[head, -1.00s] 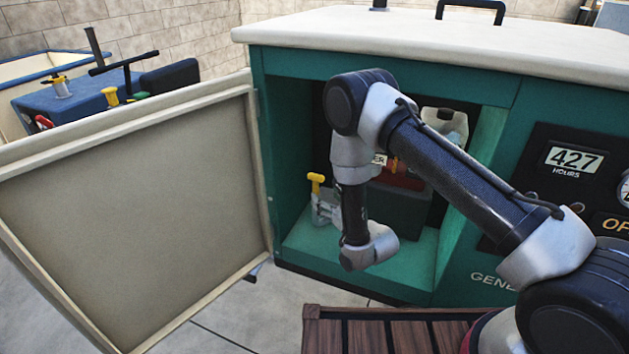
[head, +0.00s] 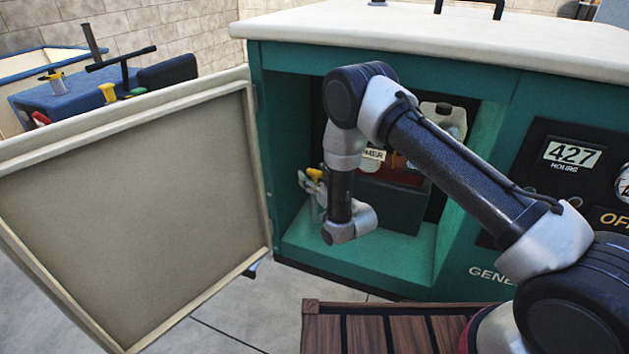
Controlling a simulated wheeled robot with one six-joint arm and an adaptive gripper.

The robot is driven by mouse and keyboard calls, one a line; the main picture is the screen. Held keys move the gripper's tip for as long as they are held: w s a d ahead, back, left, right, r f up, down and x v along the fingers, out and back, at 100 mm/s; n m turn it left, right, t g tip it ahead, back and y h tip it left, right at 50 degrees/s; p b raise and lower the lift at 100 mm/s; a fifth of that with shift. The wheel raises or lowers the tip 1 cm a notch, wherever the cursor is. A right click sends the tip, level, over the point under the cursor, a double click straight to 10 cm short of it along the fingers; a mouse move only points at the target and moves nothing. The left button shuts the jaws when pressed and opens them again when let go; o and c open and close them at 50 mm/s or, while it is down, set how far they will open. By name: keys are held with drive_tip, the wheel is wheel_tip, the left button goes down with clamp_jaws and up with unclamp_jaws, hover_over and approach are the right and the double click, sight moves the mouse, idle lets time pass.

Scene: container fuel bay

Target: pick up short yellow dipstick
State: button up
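The yellow dipstick (head: 315,174) shows only as its yellow handle inside the open bay of the green generator, near the left wall. Its shaft is hidden. My gripper (head: 310,183), silver-grey, is at the handle, with finger parts beside and just below it. My own wrist covers the rest of the gripper. I cannot tell whether the fingers are closed on the handle or only around it.
The green generator cabinet (head: 400,57) has a beige door (head: 130,210) swung open at left. A dark box with a red top (head: 400,177) and a whitish jug (head: 443,117) stand deeper in the bay. A wooden slatted surface (head: 400,330) lies in front.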

clamp_jaws()
drive_tip(key=shift+r, duration=0.15)
wheel_tip(320, 180, up, 18)
idle(0.7)
